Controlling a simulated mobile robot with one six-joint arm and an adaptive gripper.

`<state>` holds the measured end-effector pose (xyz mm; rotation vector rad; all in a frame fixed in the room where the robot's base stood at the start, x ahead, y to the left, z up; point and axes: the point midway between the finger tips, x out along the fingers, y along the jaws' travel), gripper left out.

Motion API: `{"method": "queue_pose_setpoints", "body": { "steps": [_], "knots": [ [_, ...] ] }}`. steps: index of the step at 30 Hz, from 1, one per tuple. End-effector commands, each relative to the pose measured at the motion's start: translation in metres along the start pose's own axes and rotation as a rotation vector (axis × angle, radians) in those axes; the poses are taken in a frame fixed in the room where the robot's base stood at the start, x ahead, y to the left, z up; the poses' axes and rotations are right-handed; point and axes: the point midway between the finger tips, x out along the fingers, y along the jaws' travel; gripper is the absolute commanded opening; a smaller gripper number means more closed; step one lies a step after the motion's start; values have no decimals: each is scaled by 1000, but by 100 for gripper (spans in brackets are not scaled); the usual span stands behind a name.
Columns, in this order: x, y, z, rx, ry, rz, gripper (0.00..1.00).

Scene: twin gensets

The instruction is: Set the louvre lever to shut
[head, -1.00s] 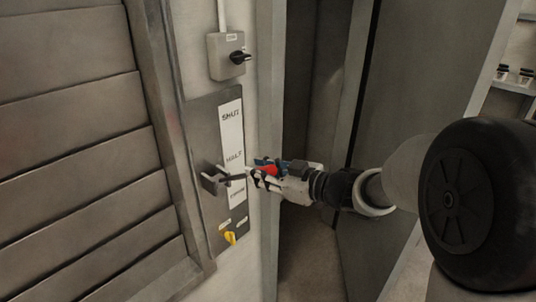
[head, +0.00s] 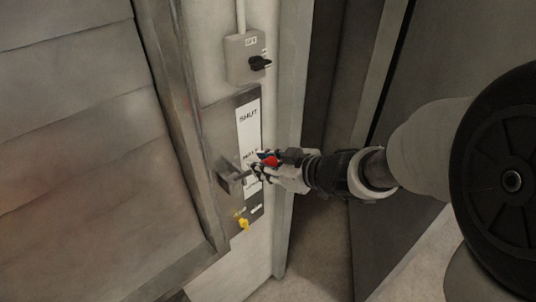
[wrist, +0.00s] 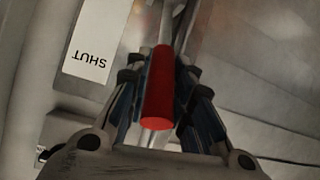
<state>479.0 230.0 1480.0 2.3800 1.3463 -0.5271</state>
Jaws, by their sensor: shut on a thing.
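The louvre lever (head: 232,178) stands out from a grey wall plate, with a red grip (head: 269,159) at its end. A white label strip (head: 248,118) beside it reads SHUT at the top and HALF lower down; its lower part is largely hidden by my gripper. My gripper (head: 266,170) is shut on the red grip, near the height of the HALF mark and below SHUT. In the wrist view the red grip (wrist: 158,90) lies between both fingers, and the SHUT label (wrist: 90,50) shows upside down at upper left. The louvre (head: 80,150) fills the left.
A grey switch box (head: 245,58) with a black knob is above the plate. A small yellow knob (head: 244,224) is at the plate's foot. A raised frame (head: 185,130) edges the louvre. Right of the wall is a dark gap (head: 325,110), then a large grey panel (head: 440,60).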

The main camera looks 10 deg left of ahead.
Motion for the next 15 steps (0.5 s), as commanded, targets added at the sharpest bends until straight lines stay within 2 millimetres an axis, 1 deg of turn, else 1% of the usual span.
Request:
{"method": "queue_pose_setpoints", "body": {
  "steps": [1,8,9,15],
  "knots": [
    [0,2,-4,-3,8,4,0],
    [0,2,-5,-4,10,4,0],
    [0,2,-5,-4,11,4,23],
    [0,2,-4,-3,8,3,36]
  ]
}}
